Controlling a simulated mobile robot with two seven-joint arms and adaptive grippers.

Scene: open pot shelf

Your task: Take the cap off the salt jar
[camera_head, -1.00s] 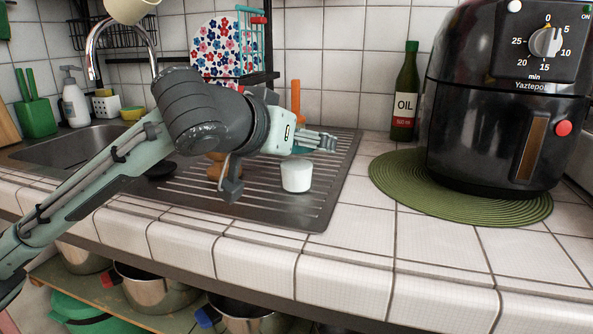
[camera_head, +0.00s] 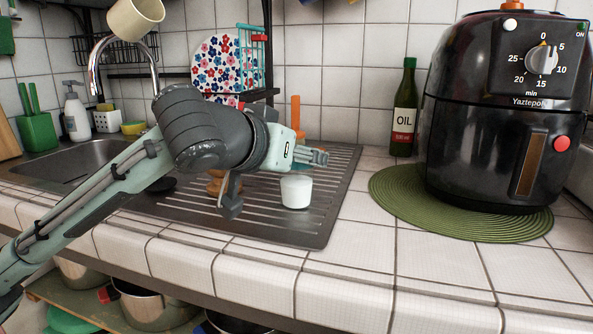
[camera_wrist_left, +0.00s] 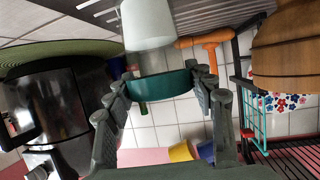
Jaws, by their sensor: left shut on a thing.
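The salt jar (camera_head: 297,191) is a small white cup-shaped jar. It stands upright on the grooved metal drainboard in the head view, and in the wrist view it shows upside down at the top (camera_wrist_left: 147,25). My left gripper (camera_head: 318,157) is just above and slightly right of the jar in the head view. In the wrist view its fingers (camera_wrist_left: 163,88) are shut on a teal-green round cap (camera_wrist_left: 163,84), edge-on between them. A gap shows between the cap and the jar. The inside of the jar is hidden. My right gripper is out of view.
The drainboard (camera_head: 270,225) extends around the jar. A wooden object (camera_head: 216,184) stands left, partly behind my arm. An oil bottle (camera_head: 404,110) stands at the back right. A black air fryer (camera_head: 480,150) stands on a green mat (camera_head: 400,203). Bare tiles lie in front.

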